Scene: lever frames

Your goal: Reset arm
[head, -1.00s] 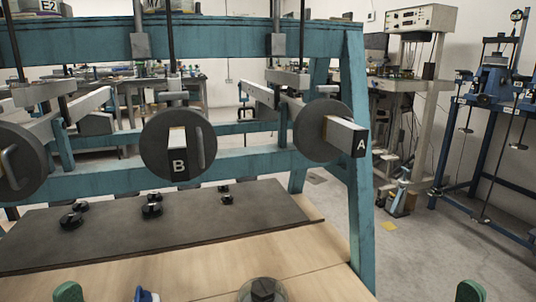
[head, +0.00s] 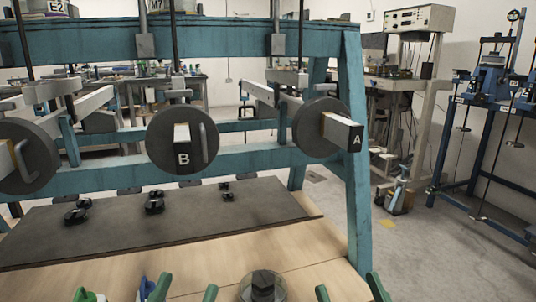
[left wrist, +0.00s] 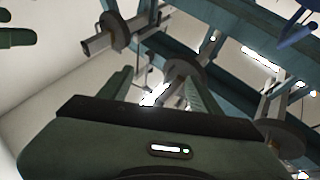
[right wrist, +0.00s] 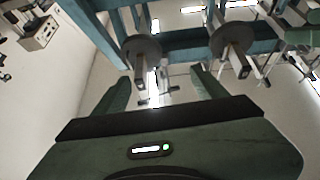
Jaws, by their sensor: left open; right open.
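Lever arm A (head: 342,132) carries a dark round weight (head: 314,120) and sticks out from the right of the blue frame. Lever arm B (head: 182,146) carries a similar weight (head: 158,146) in the middle. A third weight (head: 38,158) hangs at the left edge. My left gripper (head: 185,291) is open and empty, with only its green fingertips at the bottom of the head view. My right gripper (head: 349,289) is open and empty at the bottom, right of it. Both wrist views show lever weights beyond the open fingers (left wrist: 160,92) (right wrist: 160,88), apart from them.
The blue frame (head: 358,190) stands behind a wooden bench (head: 215,270) with a dark mat (head: 110,220). Several black knobs lie on the mat. Floor right of the frame is partly open.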

